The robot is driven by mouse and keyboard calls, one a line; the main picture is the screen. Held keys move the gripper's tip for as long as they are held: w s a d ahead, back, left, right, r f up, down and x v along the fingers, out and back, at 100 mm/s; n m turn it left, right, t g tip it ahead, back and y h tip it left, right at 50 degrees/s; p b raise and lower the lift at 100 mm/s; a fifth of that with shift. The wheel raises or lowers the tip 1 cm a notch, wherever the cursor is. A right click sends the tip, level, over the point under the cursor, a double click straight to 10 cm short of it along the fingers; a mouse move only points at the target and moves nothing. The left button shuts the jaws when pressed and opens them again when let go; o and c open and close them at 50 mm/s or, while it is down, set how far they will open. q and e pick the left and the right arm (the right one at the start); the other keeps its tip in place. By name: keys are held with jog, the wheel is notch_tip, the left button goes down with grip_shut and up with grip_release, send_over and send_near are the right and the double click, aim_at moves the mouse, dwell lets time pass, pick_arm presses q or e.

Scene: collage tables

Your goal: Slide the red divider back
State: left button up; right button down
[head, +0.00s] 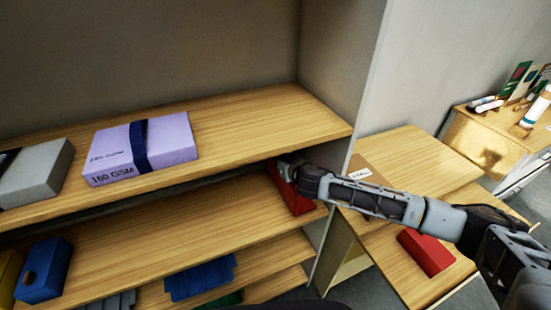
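A red divider (293,196) stands at the right end of the second shelf, near the side panel. My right arm reaches in from the right, and my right gripper (286,168) is at the divider's top, overlapping it in the head view. Its fingertips are small and dark against the shelf, so I cannot tell whether they are closed on the divider or only touching it. My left gripper is not in view.
A purple 160 GSM pack (172,146) and a grey pack (45,172) lie on the upper shelf (255,125). Blue blocks (45,270) sit lower left. Another red block (425,252) lies on the right-hand table (420,160). The second shelf's middle is clear.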

jog(key=shift+r, duration=0.1)
jog(key=c, duration=1.4)
grip_release()
jog(key=shift+c, duration=0.2)
jog(key=shift+s, duration=0.1)
jog(key=shift+v, duration=5.85)
